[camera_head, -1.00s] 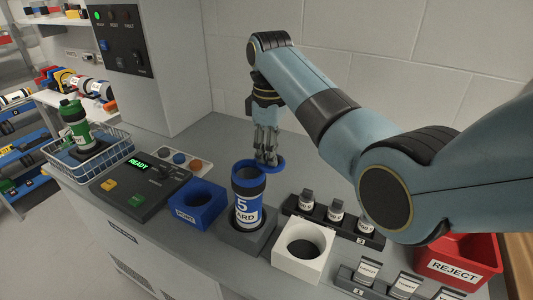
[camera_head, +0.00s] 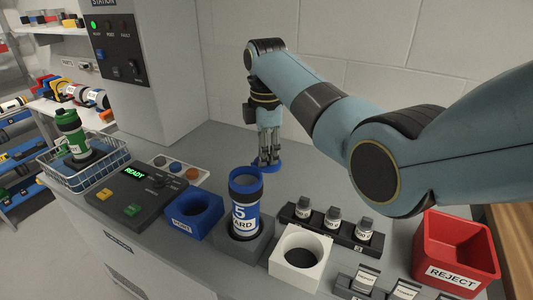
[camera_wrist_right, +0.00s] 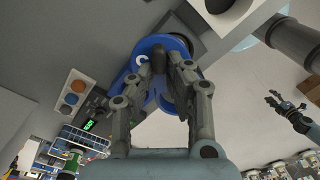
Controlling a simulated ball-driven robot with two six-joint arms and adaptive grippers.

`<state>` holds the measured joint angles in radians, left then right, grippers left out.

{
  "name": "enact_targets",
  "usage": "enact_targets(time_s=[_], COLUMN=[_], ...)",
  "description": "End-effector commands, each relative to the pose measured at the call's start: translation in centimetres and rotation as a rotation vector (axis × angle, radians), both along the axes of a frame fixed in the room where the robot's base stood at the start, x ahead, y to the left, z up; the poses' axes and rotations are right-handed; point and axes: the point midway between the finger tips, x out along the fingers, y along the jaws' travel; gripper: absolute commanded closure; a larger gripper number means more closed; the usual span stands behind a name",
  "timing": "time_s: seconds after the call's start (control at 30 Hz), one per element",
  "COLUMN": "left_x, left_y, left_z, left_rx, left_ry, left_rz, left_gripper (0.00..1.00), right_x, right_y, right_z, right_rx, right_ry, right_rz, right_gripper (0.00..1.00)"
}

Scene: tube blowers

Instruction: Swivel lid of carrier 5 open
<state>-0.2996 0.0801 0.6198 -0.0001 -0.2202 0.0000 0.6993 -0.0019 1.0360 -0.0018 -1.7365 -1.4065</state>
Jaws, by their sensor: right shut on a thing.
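Carrier 5 (camera_head: 244,219), a blue and white tube with a dark band and a "5" label, stands upright in a grey holder (camera_head: 257,246). Its blue-rimmed mouth is uncovered. Its blue lid (camera_head: 271,168) is out to the side, behind the mouth in the head view. My right gripper (camera_head: 267,161) is above the lid. In the right wrist view, the fingers are closed on a dark knob on the blue lid (camera_wrist_right: 172,45). My left gripper (camera_wrist_right: 285,103) shows small at the right of that view, its fingers apart and empty.
A blue holder (camera_head: 180,226) and a white holder (camera_head: 277,262) flank the carrier. Small dark-capped vials in a black rack (camera_head: 313,237) stand to the right, with a red REJECT bin (camera_head: 430,240) beyond. A panel (camera_head: 115,205) and a wire basket (camera_head: 50,171) are left.

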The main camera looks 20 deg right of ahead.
Motion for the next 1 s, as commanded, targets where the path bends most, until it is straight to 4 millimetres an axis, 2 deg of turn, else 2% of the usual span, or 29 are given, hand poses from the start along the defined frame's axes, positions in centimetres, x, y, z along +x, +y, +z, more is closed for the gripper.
enact_targets(time_s=[0.47,0.5,0.63,0.87,1.0], left_x=[-0.03,-0.03,-0.03,-0.10,-0.15], left_y=[-0.01,-0.01,-0.01,0.04,0.09], left_z=[0.01,0.01,0.01,0.00,0.00], left_rx=[0.000,0.000,0.000,0.000,0.001], left_ry=[0.000,0.000,0.000,0.001,0.001], left_rz=[0.000,0.000,0.000,0.000,0.000], left_gripper=[0.60,0.60,0.60,0.60,0.60], right_x=[0.09,0.09,0.08,0.06,0.15], right_y=[0.00,0.00,0.00,0.01,0.01], right_z=[0.05,0.05,0.04,0.03,0.96], right_rx=[0.001,0.001,0.000,0.000,0.000], right_ry=[-0.001,-0.001,-0.001,-0.001,-0.004], right_rz=[0.011,0.011,0.011,0.011,0.011], right_gripper=[1.00,0.81,0.64,0.63,0.63])
